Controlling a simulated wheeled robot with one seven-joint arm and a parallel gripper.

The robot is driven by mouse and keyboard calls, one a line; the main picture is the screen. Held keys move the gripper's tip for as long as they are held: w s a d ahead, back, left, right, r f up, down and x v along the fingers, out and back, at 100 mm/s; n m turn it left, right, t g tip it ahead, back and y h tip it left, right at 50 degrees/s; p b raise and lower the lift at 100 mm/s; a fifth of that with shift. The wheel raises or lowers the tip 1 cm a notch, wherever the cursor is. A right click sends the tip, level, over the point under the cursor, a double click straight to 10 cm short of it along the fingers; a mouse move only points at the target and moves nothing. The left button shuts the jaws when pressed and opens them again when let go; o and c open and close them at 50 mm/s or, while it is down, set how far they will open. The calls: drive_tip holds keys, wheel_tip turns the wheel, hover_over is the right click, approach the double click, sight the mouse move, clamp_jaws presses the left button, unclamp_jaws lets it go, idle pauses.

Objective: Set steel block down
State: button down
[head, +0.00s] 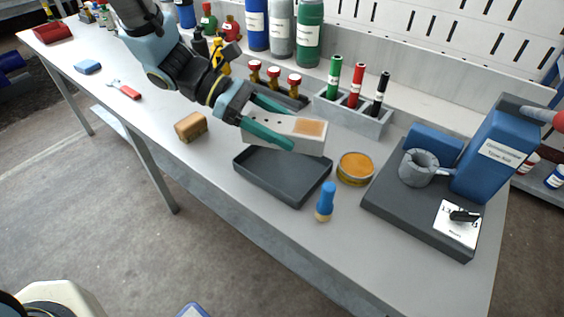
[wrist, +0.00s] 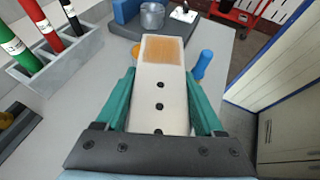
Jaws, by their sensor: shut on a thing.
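A pale, light-coloured steel block (head: 300,134) with an orange-brown patch on one end is held between the teal fingers of my gripper (head: 278,128). In the wrist view the block (wrist: 161,85) lies lengthwise between the two fingers of my gripper (wrist: 160,100), its patched end pointing away and a row of dark holes along its top. In the head view the block is over the back part of a dark grey tray (head: 262,185); it appears raised above it, though the exact gap is hard to tell. The visible tray floor is empty.
A yellow-topped tin (head: 355,168) and a blue-handled tool (head: 325,202) stand right of the tray. A tan block (head: 190,127) lies to its left. A marker holder (head: 370,120) is behind, and a grey-and-blue machine (head: 420,210) is at the right.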

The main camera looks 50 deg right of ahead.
sight(282, 170)
wheel_tip(282, 170, down, 8)
drive_tip(key=shift+a+f, duration=0.1)
drive_tip(key=shift+a, duration=0.05)
idle(0.3)
drive_tip(key=shift+c, duration=1.7)
unclamp_jaws()
drive_tip(key=o, duration=0.3)
drive_tip(key=shift+o, duration=0.2)
drive_tip(key=b+v, duration=0.1)
drive_tip(key=v, duration=1.1)
drive_tip(key=shift+w, duration=0.1)
drive_tip(key=w+a+r+m+t+y, duration=0.1)
drive_tip(key=w+a+t, duration=0.3)
drive_tip(key=a, duration=0.8)
drive_tip(key=w+a+r+m+t+y, duration=0.1)
drive_tip(key=w+a+t, duration=0.4)
drive_tip(key=a, duration=0.8)
drive_tip(key=w+a+r+m+t+y, duration=0.1)
drive_tip(key=w+a+m+t+y, duration=0.1)
drive_tip(key=w+a, duration=0.5)
drive_tip(key=a+m+t, duration=0.1)
drive_tip(key=a+t, duration=0.1)
drive_tip(key=a, duration=0.3)
drive_tip(key=shift+w+m+y, duration=0.35)
drive_tip(key=shift+m+y, duration=0.05)
